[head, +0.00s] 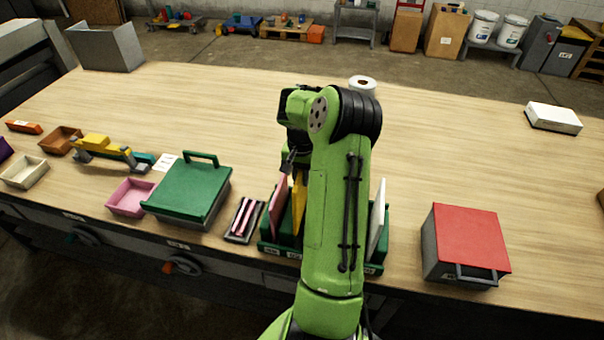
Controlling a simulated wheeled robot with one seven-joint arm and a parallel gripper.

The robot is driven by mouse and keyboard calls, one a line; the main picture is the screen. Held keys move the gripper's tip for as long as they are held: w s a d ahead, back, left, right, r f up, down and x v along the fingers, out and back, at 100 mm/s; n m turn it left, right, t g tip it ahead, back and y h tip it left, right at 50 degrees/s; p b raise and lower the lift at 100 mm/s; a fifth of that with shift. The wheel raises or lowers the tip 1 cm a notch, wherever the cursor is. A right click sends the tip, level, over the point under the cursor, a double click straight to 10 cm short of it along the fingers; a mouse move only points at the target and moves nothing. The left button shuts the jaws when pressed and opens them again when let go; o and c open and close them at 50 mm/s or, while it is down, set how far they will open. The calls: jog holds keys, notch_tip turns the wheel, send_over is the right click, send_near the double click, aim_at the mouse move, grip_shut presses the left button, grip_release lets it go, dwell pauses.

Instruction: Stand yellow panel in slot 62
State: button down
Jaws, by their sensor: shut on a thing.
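The yellow panel (298,204) is upright at the green slotted rack (267,246), just right of a pink panel (279,206). My arm hides its right side, and I cannot tell whether its lower edge is seated in a slot. My gripper (291,165) is above the rack, at the top of the yellow panel, and is shut on it; the fingers are partly hidden by my arm. Small labels show on the rack's front, too small to read surely. A white panel (377,222) stands at the rack's right end. The rack's middle is hidden.
Left of the rack are a small tray (256,228) with pink bars, a green-lidded box (188,190) and a pink tray (131,198). A red-topped box (468,238) stands to the right. A white roll (362,84) is behind my arm. The bench's back middle is mostly clear.

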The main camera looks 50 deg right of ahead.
aim_at(303, 194)
jog(key=f+b, duration=0.1)
jog(key=f, duration=0.1)
jog(key=f+b, duration=0.2)
jog(key=f, duration=0.1)
jog(key=f+b, duration=0.2)
jog(key=shift+s+d+f, duration=0.1)
jog(key=shift+s+f, duration=0.15)
jog(key=c, duration=1)
grip_release()
jog(key=shift+r, duration=0.15)
notch_tip(303, 194, up, 16)
jog(key=shift+f+p, duration=0.15)
jog(key=shift+p, duration=0.75)
